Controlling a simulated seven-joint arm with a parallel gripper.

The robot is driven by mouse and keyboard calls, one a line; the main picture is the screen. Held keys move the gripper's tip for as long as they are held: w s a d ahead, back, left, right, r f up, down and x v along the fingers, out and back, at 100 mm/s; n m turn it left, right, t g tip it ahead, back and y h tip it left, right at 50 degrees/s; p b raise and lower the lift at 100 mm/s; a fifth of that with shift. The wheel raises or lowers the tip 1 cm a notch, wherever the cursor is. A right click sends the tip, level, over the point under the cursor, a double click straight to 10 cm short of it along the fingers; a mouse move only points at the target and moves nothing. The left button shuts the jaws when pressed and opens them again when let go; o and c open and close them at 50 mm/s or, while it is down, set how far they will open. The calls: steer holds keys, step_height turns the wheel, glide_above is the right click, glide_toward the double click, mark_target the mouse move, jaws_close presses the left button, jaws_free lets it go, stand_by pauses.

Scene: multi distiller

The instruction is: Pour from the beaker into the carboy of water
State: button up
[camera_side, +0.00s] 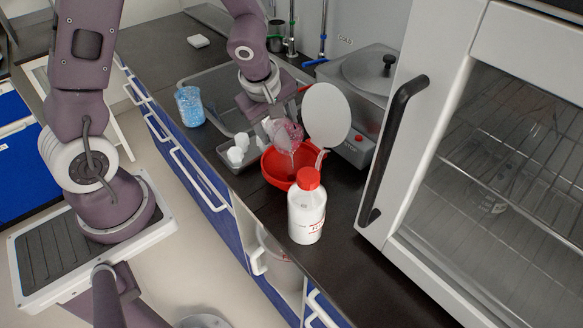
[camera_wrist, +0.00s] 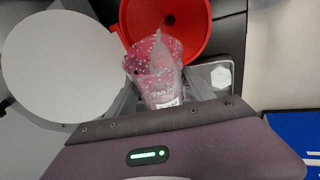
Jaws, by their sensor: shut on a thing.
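My gripper (camera_side: 273,124) is shut on the beaker (camera_side: 288,134), a clear vessel with pink-red contents. The beaker is tilted, with its mouth over the red funnel-like bowl (camera_side: 273,171). A faint pale streak hangs below the mouth into the bowl. In the wrist view the beaker (camera_wrist: 153,62) shows pink with white specks, overlapping the edge of the red bowl (camera_wrist: 190,22). A pale container with red marking (camera_side: 284,272), possibly the carboy, shows partly in the opening under the counter; I cannot tell for sure.
A white bottle with a red cap (camera_side: 306,215) stands just in front of the bowl. A white disc (camera_side: 326,115) rises beside the beaker. A tray with small white pieces (camera_side: 236,155) lies left. A blue-filled beaker (camera_side: 190,106) stands farther left. A glass-fronted cabinet (camera_side: 500,150) is right.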

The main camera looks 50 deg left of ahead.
steer(key=shift+s+d+r+t+y+p, duration=0.1)
steer(key=shift+d+r+t+y+p, duration=0.25)
steer(key=shift+y+p, duration=0.65)
stand_by(1.4)
